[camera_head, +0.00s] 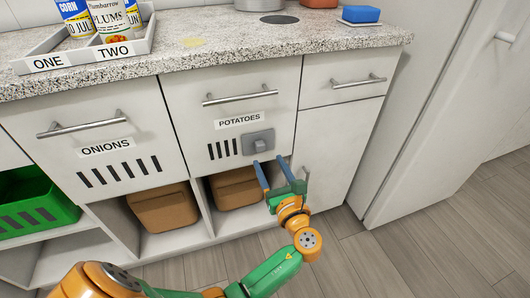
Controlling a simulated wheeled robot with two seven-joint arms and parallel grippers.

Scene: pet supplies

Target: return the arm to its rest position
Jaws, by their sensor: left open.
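My left arm comes in from the lower left, with green and orange links. My left gripper (271,164) is open, with its two blue fingers apart and nothing seen between them. It is in front of the cabinet, just below and right of the grey latch box (257,143) on the drawer labelled POTATOES (208,120). I cannot tell whether a finger touches the cabinet front. My right gripper is not in view.
The drawer labelled ONIONS (90,162) is shut. Brown baskets (163,207) stand in the cubbies, with a green crate (30,205) at left. The granite counter (240,48) holds a labelled tray (85,55), cans and a blue sponge (361,14). Floor (430,230) is clear at right.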

